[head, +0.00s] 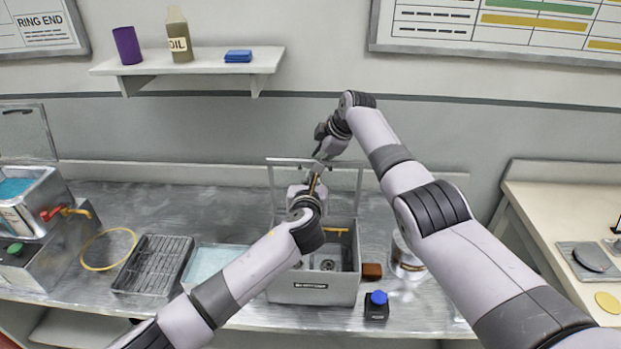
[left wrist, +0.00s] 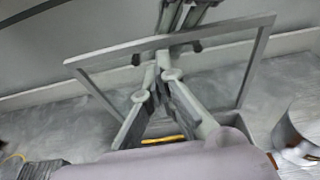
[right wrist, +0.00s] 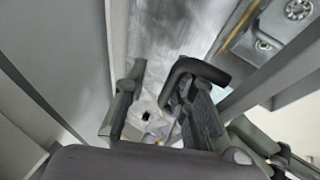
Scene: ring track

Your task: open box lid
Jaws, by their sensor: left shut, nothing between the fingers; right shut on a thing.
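The grey box (head: 312,293) stands on the bench with its inside showing. Its lid (head: 359,190) is a frame with a see-through middle, raised roughly upright at the back of the box. The lid frame also shows in the left wrist view (left wrist: 258,62). My left gripper (head: 312,185) is shut and empty, in front of the lid and above the box.
A brown block (head: 372,271), a blue-topped black item (head: 376,305) and a metal can (head: 407,262) stand right of the box. A light blue tray (head: 212,265), a black rack (head: 153,264) and a yellow ring (head: 108,249) lie to the left. A wall shelf (head: 190,65) hangs behind.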

